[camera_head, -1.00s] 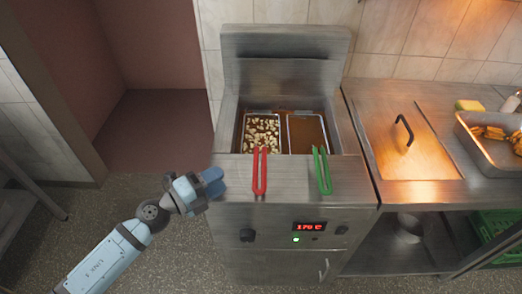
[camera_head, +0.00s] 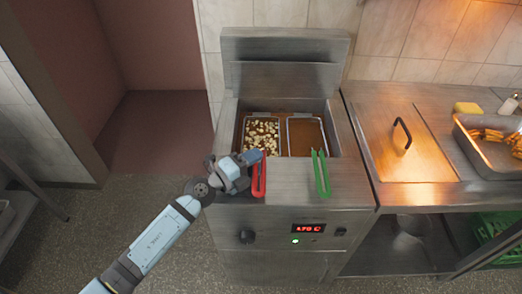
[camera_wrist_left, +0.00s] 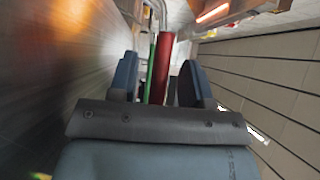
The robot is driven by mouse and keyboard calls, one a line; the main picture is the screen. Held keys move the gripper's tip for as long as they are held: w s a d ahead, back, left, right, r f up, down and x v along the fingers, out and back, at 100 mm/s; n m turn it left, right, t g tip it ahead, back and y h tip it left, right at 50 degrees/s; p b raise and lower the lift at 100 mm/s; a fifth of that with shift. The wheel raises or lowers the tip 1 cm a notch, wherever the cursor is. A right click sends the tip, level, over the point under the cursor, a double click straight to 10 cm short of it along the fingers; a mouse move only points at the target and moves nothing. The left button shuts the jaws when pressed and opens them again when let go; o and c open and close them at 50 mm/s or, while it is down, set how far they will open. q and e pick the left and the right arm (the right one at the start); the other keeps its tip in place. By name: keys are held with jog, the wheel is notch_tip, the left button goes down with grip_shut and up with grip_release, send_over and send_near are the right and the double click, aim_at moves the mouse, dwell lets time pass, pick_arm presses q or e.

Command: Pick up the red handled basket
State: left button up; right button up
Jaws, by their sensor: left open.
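The red handled basket sits in the left well of the fryer, and its red handle (camera_head: 259,181) sticks out over the front ledge. Pale food pieces (camera_head: 262,128) fill the basket. My left gripper (camera_head: 256,156) is open beside the upper part of the red handle, from its left side. In the left wrist view the red handle (camera_wrist_left: 161,65) appears between the two open fingers (camera_wrist_left: 158,82); contact cannot be told. The green handled basket (camera_head: 321,175) sits in the right well, its green handle just right of the red one. My right gripper is not in view.
The fryer front (camera_head: 290,225) has a lit red display and knobs. To its right is a steel counter with a lidded well (camera_head: 405,160) and a tray of fries (camera_head: 488,150). Open floor lies to the left.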

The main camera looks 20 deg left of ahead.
pick_arm(q)
grip_shut()
jog(key=shift+r+p, duration=0.45)
jog(key=shift+r, duration=0.15)
notch_tip(320, 180, up, 19)
jog(key=p, duration=0.7)
notch_tip(320, 180, up, 4)
jog(key=p, duration=0.6)
jog(key=shift+r, duration=0.2)
